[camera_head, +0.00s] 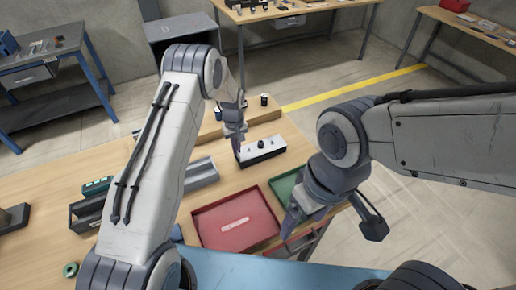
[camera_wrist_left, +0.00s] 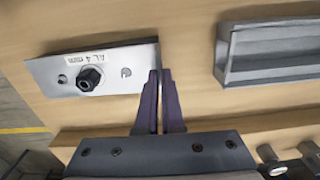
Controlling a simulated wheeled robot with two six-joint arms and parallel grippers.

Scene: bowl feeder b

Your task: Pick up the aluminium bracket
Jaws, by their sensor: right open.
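A pale metal plate marked "AL 4 mm" (camera_wrist_left: 115,72), which I take as the aluminium bracket, carries a black knob and has a hole at each side. In the head view it is the pale-topped piece with a dark front side (camera_head: 262,148) on the wooden table. My left gripper (camera_head: 239,152) points down at its left end. In the left wrist view the fingers (camera_wrist_left: 160,76) are nearly together at the plate's right edge; whether the edge is between them is unclear. My right gripper (camera_head: 292,218) is open, above the trays and apart from the bracket.
A red tray (camera_head: 212,235) and a green tray (camera_head: 283,185) lie near the front edge. A grey channel-shaped holder (camera_head: 203,172) stands left of the bracket and also shows in the wrist view (camera_wrist_left: 270,78). A wooden rail with small dark parts (camera_head: 262,113) lies behind.

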